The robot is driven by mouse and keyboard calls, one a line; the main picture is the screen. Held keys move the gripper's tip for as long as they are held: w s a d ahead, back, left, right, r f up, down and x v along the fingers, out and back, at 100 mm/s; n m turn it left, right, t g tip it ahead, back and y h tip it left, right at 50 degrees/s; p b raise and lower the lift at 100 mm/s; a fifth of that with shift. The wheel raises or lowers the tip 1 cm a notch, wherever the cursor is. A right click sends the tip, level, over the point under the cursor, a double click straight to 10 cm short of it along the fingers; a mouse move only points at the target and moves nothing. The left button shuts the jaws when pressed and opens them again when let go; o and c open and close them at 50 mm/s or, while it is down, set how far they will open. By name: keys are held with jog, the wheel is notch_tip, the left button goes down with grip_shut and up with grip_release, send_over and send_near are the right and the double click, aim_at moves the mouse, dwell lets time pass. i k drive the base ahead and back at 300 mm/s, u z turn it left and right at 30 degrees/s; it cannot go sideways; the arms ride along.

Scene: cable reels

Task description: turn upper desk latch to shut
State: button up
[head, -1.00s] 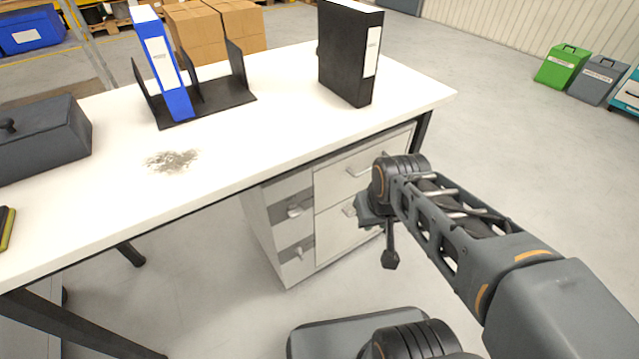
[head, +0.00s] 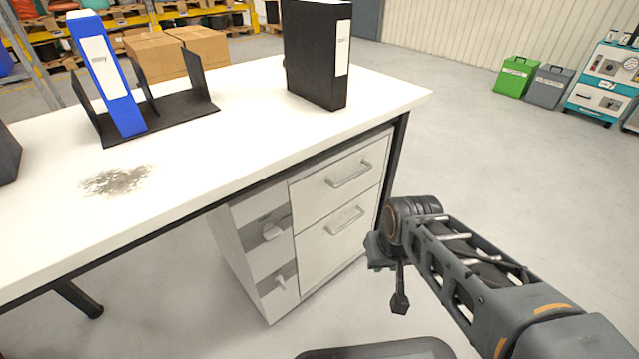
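The white desk drawer unit (head: 240,262) stands under the white desk. Its narrow left face carries two grey strips with pale latch handles. The upper latch (head: 274,229) lies slanted, closer to level than upright, on the upper strip. The lower latch (head: 283,281) sits below it, also tilted. My gripper (head: 400,302) hangs at the end of my arm, in front of and to the right of the drawer unit. It is apart from both latches and appears to touch nothing. Its fingers are too small and dark to tell whether they are open.
Two drawers with bar handles (head: 350,175) face right and look closed. The desk top (head: 220,150) overhangs the unit. On it are a blue binder (head: 105,75) in a black rack, a black binder (head: 318,60) and a grey smudge (head: 116,180).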

aim_at(270, 233)
jog(key=z, duration=1.85)
jog(key=k, duration=1.45)
jog(key=u, duration=1.5)
